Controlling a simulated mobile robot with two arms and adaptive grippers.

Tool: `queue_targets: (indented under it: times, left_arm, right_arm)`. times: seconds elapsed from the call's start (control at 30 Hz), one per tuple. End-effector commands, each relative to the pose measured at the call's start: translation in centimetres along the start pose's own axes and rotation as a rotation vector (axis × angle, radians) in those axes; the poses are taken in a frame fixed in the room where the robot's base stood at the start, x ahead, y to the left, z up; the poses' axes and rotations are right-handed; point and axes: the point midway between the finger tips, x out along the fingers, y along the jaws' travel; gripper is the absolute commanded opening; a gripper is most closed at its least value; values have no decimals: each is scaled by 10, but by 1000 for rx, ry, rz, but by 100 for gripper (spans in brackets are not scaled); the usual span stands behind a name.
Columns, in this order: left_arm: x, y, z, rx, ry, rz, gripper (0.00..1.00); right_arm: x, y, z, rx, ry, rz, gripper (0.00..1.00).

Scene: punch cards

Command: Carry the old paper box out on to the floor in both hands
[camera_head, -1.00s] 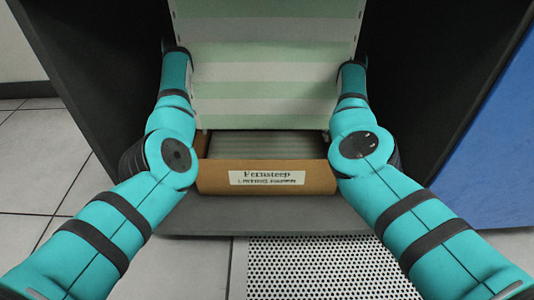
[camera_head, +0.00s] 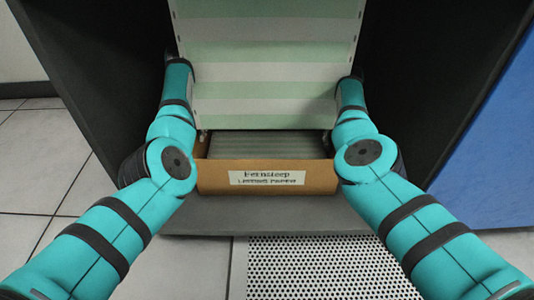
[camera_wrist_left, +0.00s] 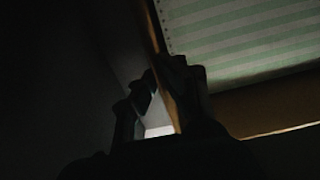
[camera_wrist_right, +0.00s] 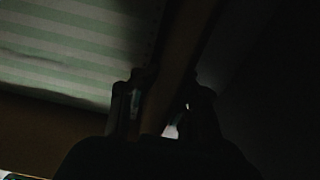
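The old paper box (camera_head: 212,178) is a brown open-topped box with a white label on its front. It stands on a dark shelf inside a dark cabinet. Green-and-white striped paper (camera_head: 270,70) hangs into it, and paper lies inside. My grippers are hidden in the head view, beyond my wrists at the box's two sides. In the dark left wrist view my left gripper (camera_wrist_left: 165,85) has its fingers apart, with a brown box wall between them. In the right wrist view my right gripper (camera_wrist_right: 163,92) likewise straddles a brown wall. Contact with the walls is unclear.
Dark cabinet walls (camera_head: 95,75) close in on both sides of my arms. The dark shelf edge (camera_head: 290,212) lies before the box. A perforated floor panel (camera_head: 330,270) and pale floor tiles (camera_head: 40,180) are clear in front. A blue panel (camera_head: 490,160) stands at right.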

Motion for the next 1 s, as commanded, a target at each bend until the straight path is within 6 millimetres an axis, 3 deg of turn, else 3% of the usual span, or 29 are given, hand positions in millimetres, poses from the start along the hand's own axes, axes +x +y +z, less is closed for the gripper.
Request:
queue_targets:
  times: [0.57, 1.0]
  left_arm:
    - [-6, 0, 1, 0, -5, 1, 0]
    - [-42, 0, 1, 0, -5, 0, 0]
  right_arm:
    - [-6, 0, 1, 0, -3, -1, 0]
    - [-42, 0, 1, 0, -3, 0, 0]
